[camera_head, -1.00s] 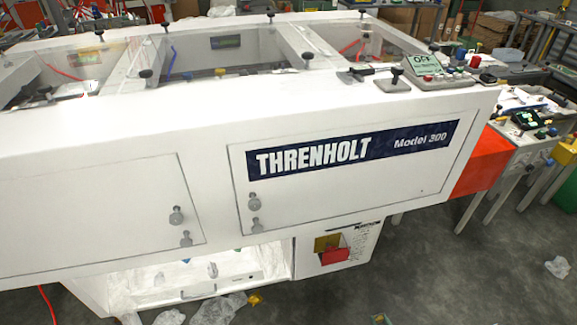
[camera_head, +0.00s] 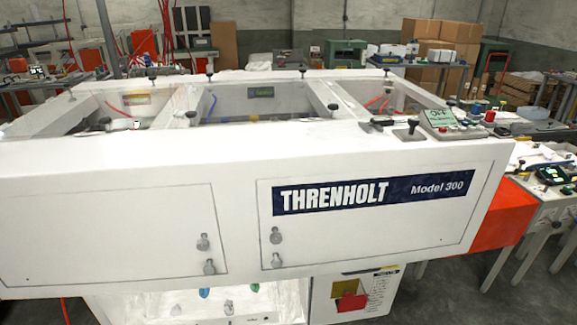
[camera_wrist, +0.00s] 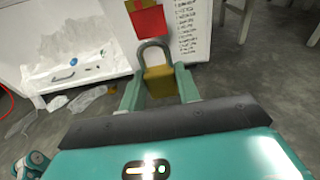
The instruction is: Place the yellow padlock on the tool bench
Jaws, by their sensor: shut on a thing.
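The yellow padlock (camera_wrist: 160,82) is in the wrist view, with its grey shackle pointing away from my gripper. My gripper (camera_wrist: 157,86) is shut on it, one green finger on each side of the body. Neither the padlock nor my gripper shows in the head view. Several work benches stand around the room in the head view, one with gear on it at the right edge (camera_head: 549,212). I cannot tell which one is the tool bench.
A large white Threnholt machine (camera_head: 120,165) fills the middle of the head view. Red and yellow holders (camera_head: 350,302) are on its lower front. Crumpled clear plastic (camera_wrist: 88,98) lies on the floor. Grey floor is open at the right of the wrist view (camera_wrist: 235,70).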

